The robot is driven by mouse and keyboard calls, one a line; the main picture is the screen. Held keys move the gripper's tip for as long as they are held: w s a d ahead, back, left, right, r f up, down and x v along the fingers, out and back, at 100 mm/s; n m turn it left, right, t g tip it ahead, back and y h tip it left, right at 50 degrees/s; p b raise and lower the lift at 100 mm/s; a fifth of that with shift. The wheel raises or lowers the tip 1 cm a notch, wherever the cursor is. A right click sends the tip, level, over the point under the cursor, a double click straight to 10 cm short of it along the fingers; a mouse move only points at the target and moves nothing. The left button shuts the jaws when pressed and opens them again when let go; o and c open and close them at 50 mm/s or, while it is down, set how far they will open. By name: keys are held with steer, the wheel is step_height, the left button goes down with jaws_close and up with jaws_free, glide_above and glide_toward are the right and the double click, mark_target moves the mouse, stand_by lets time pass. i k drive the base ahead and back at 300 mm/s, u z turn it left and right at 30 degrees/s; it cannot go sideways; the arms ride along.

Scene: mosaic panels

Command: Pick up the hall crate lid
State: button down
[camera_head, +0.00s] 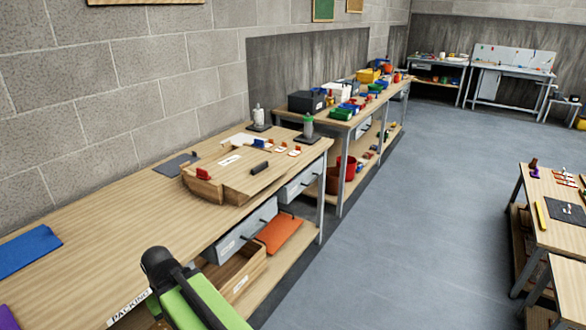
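A flat pale wooden board with a white label, which looks like the hall crate lid (262,176), lies on the packing table. It sits against or on a low wooden crate-like body (203,189); I cannot tell whether they are joined. A small dark block (260,168) is on the board, and a red piece (203,174) is at its left end. My green and black arm shows at the bottom of the head view, in front of the table edge and short of the board. The fingers of my gripper cannot be made out.
The packing table (100,240) has a blue mat (28,250) at left and a dark mat (176,164) behind the crate. Bottles and small coloured parts stand at its far end. Drawers and an orange sheet (279,233) are below. Open grey floor (420,190) lies right.

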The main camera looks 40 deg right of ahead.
mark_target(247, 170)
steer(key=u, duration=1.85)
steer(key=k, duration=0.9)
steer(key=z, duration=1.8)
steer(key=i, duration=0.8)
